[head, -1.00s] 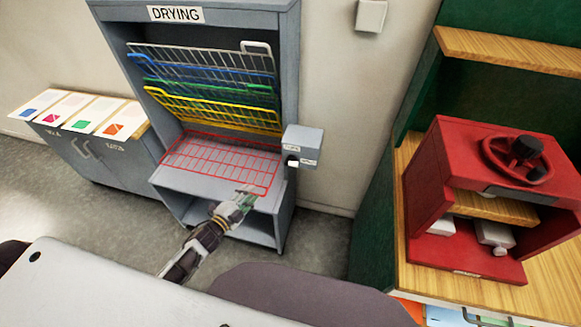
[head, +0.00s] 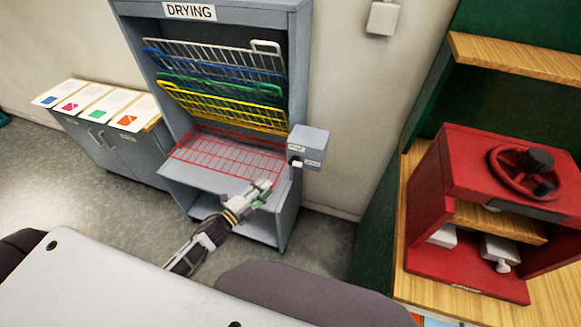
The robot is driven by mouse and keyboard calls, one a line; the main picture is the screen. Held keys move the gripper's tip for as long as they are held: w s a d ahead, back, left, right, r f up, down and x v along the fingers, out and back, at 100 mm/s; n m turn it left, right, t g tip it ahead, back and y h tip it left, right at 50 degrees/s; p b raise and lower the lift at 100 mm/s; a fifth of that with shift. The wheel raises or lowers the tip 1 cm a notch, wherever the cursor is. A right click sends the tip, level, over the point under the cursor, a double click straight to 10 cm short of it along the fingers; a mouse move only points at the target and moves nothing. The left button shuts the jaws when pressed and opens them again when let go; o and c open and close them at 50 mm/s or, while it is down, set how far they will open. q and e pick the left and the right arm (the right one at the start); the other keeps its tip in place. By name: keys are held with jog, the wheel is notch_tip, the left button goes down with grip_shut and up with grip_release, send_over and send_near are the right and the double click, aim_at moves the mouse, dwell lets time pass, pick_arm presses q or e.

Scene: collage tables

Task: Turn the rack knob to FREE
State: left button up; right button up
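The grey drying rack cabinet (head: 298,75) stands against the wall under a "DRYING" sign. A small grey box (head: 307,144) on its right side carries the white rack knob (head: 297,163), with small labels beside it that are too small to read. My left gripper (head: 265,188) is in front of the cabinet, below and left of the knob and apart from it, near the front edge of the red shelf. Its fingers are small in view and I cannot tell whether they are open or shut. My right gripper is not in view.
The red wire shelf (head: 225,152) lies flat; yellow (head: 225,108), green, blue and white ones are tilted up above it. A low grey cabinet (head: 125,150) with cards stands at left. A red press (head: 470,180) stands on a wooden table at right.

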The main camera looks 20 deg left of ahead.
aim_at(292, 165)
pick_arm(q)
jog(key=shift+s+d+r+m, duration=0.1)
jog(key=shift+d+r+m, duration=0.2)
jog(key=shift+m, duration=0.6)
jog(key=shift+p+x, duration=0.95)
jog(key=shift+x, duration=6)
jog(key=shift+s+d+r, duration=0.1)
jog(key=shift+d, duration=0.05)
jog(key=shift+s+r, duration=0.1)
grip_shut()
